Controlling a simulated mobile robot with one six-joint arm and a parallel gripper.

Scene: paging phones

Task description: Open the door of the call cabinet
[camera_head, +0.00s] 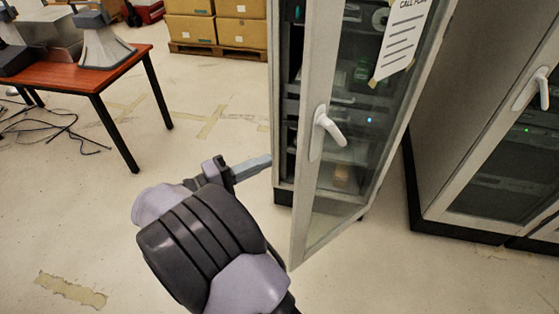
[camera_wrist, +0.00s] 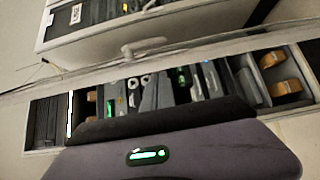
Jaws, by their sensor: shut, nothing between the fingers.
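The call cabinet (camera_head: 283,100) stands upright in the head view. Its pale-framed glass door (camera_head: 312,205) is ajar, with its free edge swung out from the cabinet and a dark gap with equipment showing on the left. A white lever handle (camera_head: 327,130) sits on the door frame. A paper sheet (camera_head: 402,38) is stuck to the glass. My gripper (camera_head: 262,166) is shut and empty, left of the door and pointing at the opening below handle height. Whether it touches anything is unclear. The wrist view shows shelves of devices (camera_wrist: 150,95); the fingertips are not clear there.
A second cabinet (camera_head: 490,120) with its own white handle (camera_head: 536,88) stands close on the right. A red-brown table (camera_head: 105,72) with a horn loudspeaker (camera_head: 105,45) is at the left, with loose cables (camera_head: 50,128) below. Boxes (camera_head: 215,30) stand behind. The floor between is clear.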

